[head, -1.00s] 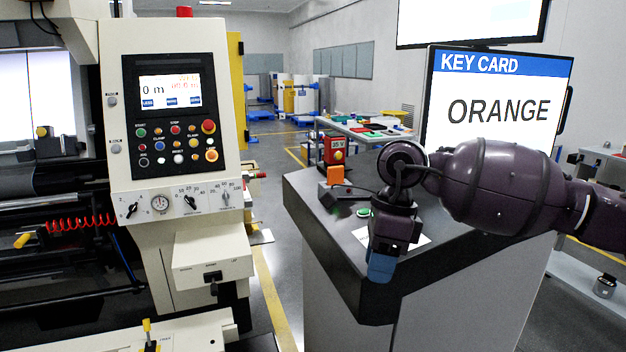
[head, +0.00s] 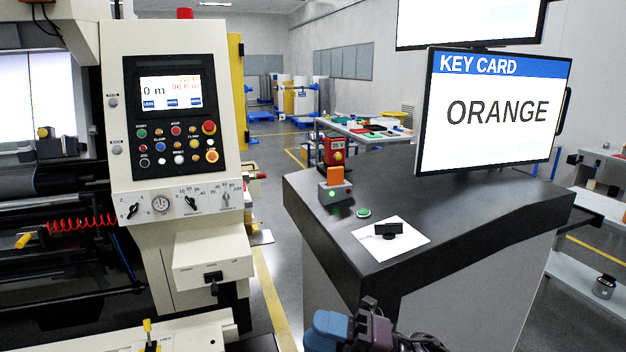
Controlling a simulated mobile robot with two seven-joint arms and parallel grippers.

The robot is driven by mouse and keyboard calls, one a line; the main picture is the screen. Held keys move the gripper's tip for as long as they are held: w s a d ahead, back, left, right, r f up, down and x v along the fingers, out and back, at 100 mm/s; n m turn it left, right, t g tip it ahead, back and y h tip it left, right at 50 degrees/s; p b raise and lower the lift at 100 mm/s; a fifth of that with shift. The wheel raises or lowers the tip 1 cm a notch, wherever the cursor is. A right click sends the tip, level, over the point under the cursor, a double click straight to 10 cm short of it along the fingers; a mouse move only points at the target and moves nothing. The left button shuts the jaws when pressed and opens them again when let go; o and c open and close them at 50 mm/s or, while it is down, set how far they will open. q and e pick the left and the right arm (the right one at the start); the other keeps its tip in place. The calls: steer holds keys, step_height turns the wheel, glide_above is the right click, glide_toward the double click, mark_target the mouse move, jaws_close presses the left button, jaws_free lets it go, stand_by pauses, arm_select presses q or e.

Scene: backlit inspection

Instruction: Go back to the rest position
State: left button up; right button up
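My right gripper (head: 345,332) shows at the bottom edge of the head view, in front of and below the near corner of the dark-topped desk (head: 470,225). Its blue fingertip part is visible, but the rest is cut off, so I cannot tell whether it is open or shut. My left gripper is not in view. A small black object (head: 388,230) lies on a white sheet (head: 408,246).
A monitor (head: 495,112) reading "KEY CARD ORANGE" stands at the back of the desk. A green button (head: 363,212) and a red box (head: 334,150) are also there. A machine with a control panel (head: 175,120) fills the left. Floor (head: 270,215) shows between machine and desk.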

steer(key=s+d+f+m+t+h, duration=0.1)
steer(key=d+f+m+t+h, duration=1.45)
steer(key=m, duration=1.05)
steer(key=s+d+f+m+g+h, duration=0.6)
steer(key=s+d+f+m, duration=0.3)
steer(key=s+f, duration=0.6)
steer(key=shift+s+d+f, duration=0.15)
steer(key=shift+d+f, duration=0.05)
steer(key=shift+d, duration=0.65)
